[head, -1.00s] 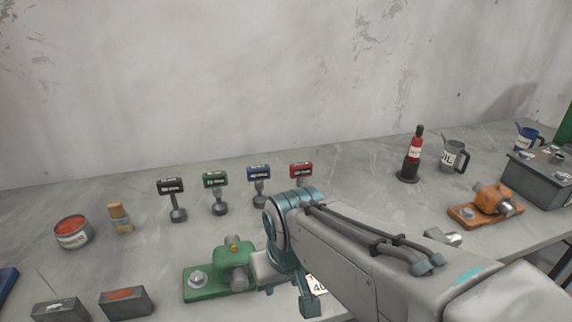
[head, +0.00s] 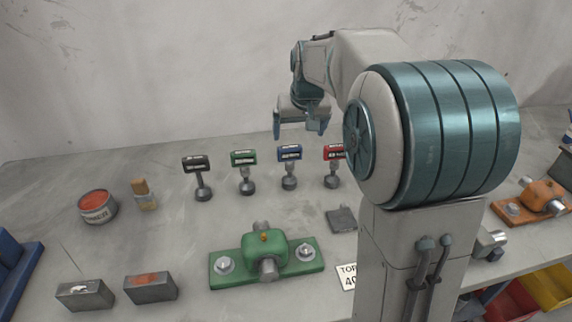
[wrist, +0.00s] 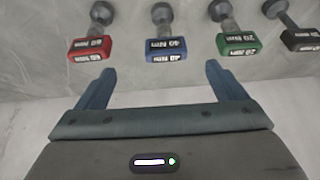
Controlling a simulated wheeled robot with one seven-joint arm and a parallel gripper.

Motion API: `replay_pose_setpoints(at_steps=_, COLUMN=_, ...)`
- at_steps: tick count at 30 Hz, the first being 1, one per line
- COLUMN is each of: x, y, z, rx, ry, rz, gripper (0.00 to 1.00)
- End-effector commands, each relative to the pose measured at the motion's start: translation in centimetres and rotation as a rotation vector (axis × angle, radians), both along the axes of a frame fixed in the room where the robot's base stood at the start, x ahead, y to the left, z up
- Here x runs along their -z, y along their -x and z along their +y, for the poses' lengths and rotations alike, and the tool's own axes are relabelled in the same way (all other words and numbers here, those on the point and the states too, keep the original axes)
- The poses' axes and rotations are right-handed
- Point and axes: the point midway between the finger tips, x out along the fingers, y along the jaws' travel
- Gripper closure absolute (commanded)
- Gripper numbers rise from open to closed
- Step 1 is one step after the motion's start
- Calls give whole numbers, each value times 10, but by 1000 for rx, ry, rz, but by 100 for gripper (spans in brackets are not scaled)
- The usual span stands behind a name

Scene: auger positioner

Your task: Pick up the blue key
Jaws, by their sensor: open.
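The blue key (head: 289,167) stands upright on the bench in a row of similar keys, with a blue labelled head on a grey shaft and round foot. It also shows in the wrist view (wrist: 166,48), its label reading 40 Nm. My gripper (head: 301,132) is open and empty, above and a little behind the blue key in the head view. Nothing touches the key.
The green key (head: 244,172) and black key (head: 199,178) stand to its left, the red key (head: 333,166) close to its right. A green clamp block (head: 266,258) lies in front. A paint can (head: 97,206) and brush (head: 144,195) stand left. The wall is behind.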

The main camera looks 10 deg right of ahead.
Motion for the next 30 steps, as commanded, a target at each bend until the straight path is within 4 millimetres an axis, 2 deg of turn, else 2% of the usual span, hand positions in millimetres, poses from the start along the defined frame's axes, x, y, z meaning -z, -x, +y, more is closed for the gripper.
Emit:
replay_pose_setpoints(at_steps=1, x=0, y=-10, z=1, rx=-3, ry=5, rz=-4, gripper=9)
replay_pose_setpoints(at_steps=6, x=6, y=-25, z=2, rx=-5, ry=12, rz=-10, gripper=9)
replay_pose_setpoints(at_steps=16, x=62, y=-48, z=3, rx=-6, ry=13, rz=-8, gripper=9)
replay_pose_setpoints(at_steps=26, x=88, y=-58, z=6, rx=-7, ry=12, rz=-9, gripper=9)
replay_pose_setpoints(at_steps=30, x=110, y=-63, z=11, rx=-7, ry=12, rz=-7, gripper=9)
